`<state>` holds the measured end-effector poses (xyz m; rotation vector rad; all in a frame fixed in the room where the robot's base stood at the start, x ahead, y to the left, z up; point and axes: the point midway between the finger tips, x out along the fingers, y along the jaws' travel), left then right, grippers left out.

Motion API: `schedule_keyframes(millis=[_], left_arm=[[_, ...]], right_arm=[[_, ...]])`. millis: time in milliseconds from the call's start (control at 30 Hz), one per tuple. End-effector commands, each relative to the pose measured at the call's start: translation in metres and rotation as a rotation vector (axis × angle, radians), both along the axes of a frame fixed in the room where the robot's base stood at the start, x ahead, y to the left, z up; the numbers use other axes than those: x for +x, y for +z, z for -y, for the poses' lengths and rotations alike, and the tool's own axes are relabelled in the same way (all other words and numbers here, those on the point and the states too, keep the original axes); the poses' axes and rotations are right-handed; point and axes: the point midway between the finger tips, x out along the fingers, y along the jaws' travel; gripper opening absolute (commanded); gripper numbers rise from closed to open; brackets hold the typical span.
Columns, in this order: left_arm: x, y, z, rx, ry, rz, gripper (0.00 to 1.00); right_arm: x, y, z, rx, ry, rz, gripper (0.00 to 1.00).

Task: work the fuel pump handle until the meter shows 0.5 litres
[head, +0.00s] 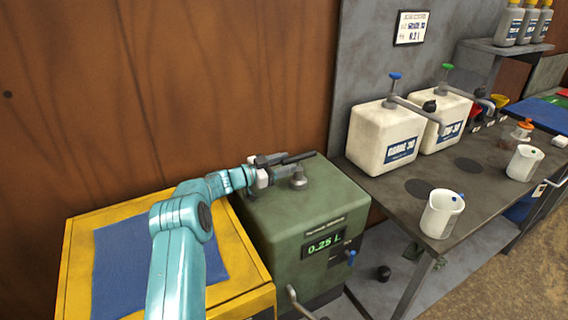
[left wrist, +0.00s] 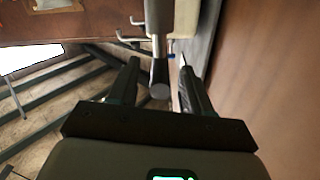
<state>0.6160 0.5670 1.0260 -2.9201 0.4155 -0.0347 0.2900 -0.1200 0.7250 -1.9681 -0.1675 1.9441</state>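The green fuel pump cabinet (head: 290,215) stands left of the workbench, and its meter (head: 323,246) reads 0.25 L. A dark bar, which looks like the pump handle (head: 303,156), lies above the cabinet top near a round metal fitting (head: 298,181). My left gripper (head: 279,165) is at this bar, just over the cabinet's back left part. In the left wrist view, my left gripper's fingers (left wrist: 158,65) are spread, with a metal rod ending in a dark round tip (left wrist: 159,90) between them. Gaps show on both sides. My right gripper is out of view.
A yellow-framed stand with a blue mat (head: 113,262) is left of the cabinet. The bench (head: 405,187) at right carries two white pump-top containers (head: 384,139) and two white jugs (head: 441,215). A brown wall (head: 160,90) stands close behind.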

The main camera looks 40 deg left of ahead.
Motion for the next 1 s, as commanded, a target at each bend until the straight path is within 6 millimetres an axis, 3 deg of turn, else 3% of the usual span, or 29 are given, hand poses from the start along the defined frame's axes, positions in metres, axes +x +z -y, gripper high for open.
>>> schedule_keyframes(millis=[267,567,800,1000], left_arm=[[0.001,0.014,0.0,0.004,-0.001,0.005,0.48],[0.0,0.091,0.0,0.006,0.0,0.008,0.48],[0.0,0.156,0.0,0.005,0.001,0.005,0.48],[0.0,0.19,0.0,0.002,0.0,0.001,0.48]], right_arm=[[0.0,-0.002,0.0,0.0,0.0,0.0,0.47],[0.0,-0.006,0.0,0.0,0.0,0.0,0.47],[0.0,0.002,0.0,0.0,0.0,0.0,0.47],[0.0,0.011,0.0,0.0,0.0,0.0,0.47]])
